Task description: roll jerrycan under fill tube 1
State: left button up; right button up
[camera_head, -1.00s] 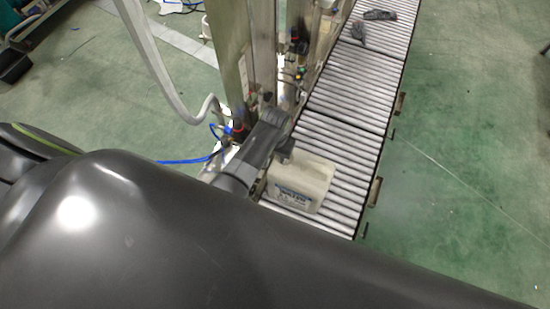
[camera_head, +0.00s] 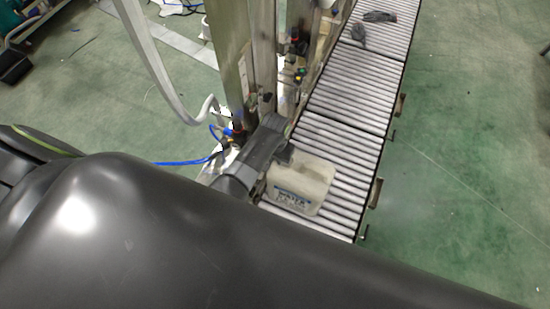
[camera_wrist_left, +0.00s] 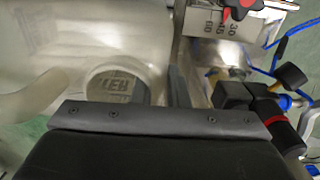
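The jerrycan (camera_head: 310,178) is a pale, whitish container with dark lettering on its label side. It stands on the near part of the roller conveyor. In the left wrist view its translucent body (camera_wrist_left: 110,45) fills the upper left, close in front of the gripper. My left gripper (camera_head: 285,154) is at the can's left upper edge, touching or very near it. A dark narrow finger edge shows beside the can in the wrist view, but the gap between the fingers is hidden. My right gripper is not in view. I cannot make out fill tube 1.
The roller conveyor (camera_head: 355,95) runs away to the upper right, with dark gloves (camera_head: 379,16) at its far end. Steel machine columns (camera_head: 235,50) and blue hoses (camera_head: 185,162) stand left of it. A red knob (camera_wrist_left: 241,8) sits above a numbered scale. Green floor lies clear at right.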

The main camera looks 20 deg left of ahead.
pick_arm(q)
jog(key=o, duration=0.5)
jog(key=shift+c, duration=0.2)
